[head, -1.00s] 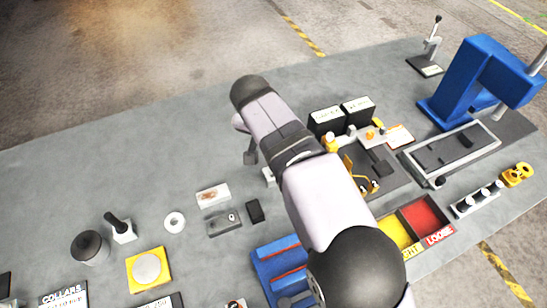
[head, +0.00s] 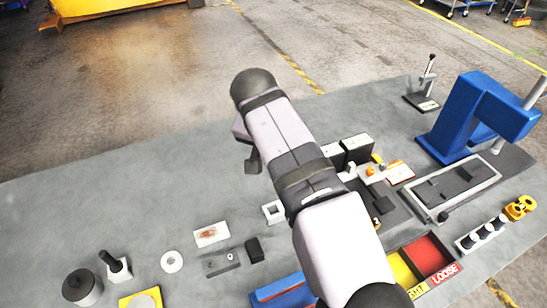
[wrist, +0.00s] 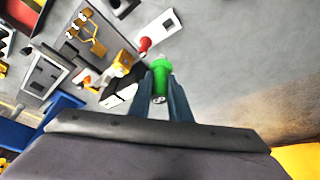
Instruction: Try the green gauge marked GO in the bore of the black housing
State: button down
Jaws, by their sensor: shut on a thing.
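The green gauge (wrist: 161,78) is upright between the two dark fingers of my gripper (wrist: 160,96) in the wrist view. My gripper is shut on it, and its GO marking cannot be read. In the head view my gripper (head: 252,165) is above the bench, mostly hidden behind my arm, and the gauge is hidden. I cannot tell for certain which black thing is the housing. A black round casting (head: 82,287) stands at the front left and a small black block (head: 254,250) lies near the middle. No bore is clearly visible in either.
Two black boxes (head: 356,147) and a blue press (head: 480,115) stand at the right. Red and yellow bins (head: 424,258) are at the front right. The bench's left rear is clear.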

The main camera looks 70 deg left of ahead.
jog(key=w+d+f+b, duration=0.6)
jog(key=d+f+b, duration=0.2)
jog(key=d, duration=0.3)
jog(key=shift+d+b, duration=0.15)
jog(key=shift+b, duration=0.55)
jog(key=shift+w, duration=0.1)
jog(key=shift+f+b, duration=1.6)
jog(key=shift+f, duration=0.95)
jog(key=shift+p, duration=0.65)
dwell(1.1)
jog(key=shift+f+b, duration=0.65)
jog(key=shift+f, duration=0.2)
dwell(0.9)
